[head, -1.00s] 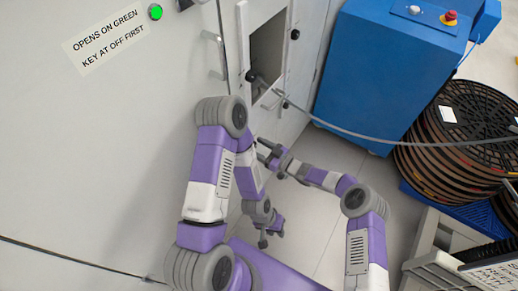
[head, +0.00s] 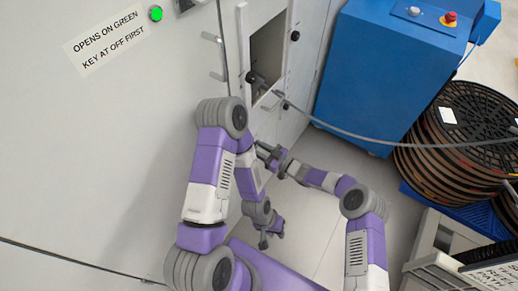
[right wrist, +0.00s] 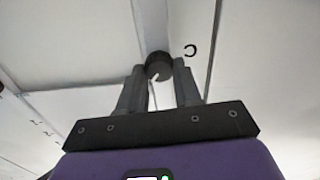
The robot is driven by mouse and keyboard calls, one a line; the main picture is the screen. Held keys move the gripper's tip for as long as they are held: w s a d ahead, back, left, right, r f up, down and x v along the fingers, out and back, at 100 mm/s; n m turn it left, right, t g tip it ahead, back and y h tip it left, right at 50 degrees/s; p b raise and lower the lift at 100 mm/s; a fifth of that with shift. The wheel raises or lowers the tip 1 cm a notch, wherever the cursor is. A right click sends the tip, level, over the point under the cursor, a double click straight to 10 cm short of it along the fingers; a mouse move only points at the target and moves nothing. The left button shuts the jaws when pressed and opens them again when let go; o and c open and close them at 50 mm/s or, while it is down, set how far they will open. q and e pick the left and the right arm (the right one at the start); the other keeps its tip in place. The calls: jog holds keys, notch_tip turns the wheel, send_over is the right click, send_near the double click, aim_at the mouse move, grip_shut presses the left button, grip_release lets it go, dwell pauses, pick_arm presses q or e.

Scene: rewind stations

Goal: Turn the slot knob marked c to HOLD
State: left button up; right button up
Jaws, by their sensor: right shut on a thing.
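In the right wrist view the slot knob (right wrist: 158,65) is a dark round knob with a pale pointer line toward its lower edge. A black letter c (right wrist: 190,50), turned round in this view, is on the pale panel beside it. My right gripper (right wrist: 160,75) is shut on this knob, one finger on each side. In the head view my right gripper (head: 262,152) is at the cabinet face, and its fingertips and the knob are largely hidden there. My left gripper (head: 272,239) hangs low, empty, its fingers apart. No HOLD mark is readable.
A sign (head: 105,40) and a lit green lamp (head: 155,13) are on the pale cabinet. An open bay (head: 267,50) is above my right gripper. A grey cable (head: 345,133) crosses from there past a blue machine (head: 385,70) toward stacked reels (head: 455,140).

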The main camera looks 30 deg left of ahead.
jog(key=shift+s+f+n, duration=0.1)
jog(key=shift+f+n, duration=0.05)
jog(key=shift+n, duration=4.1)
jog(key=shift+f+n, duration=0.1)
jog(key=shift+n, duration=4.15)
jog(key=o, duration=1)
jog(key=shift+o, duration=0.2)
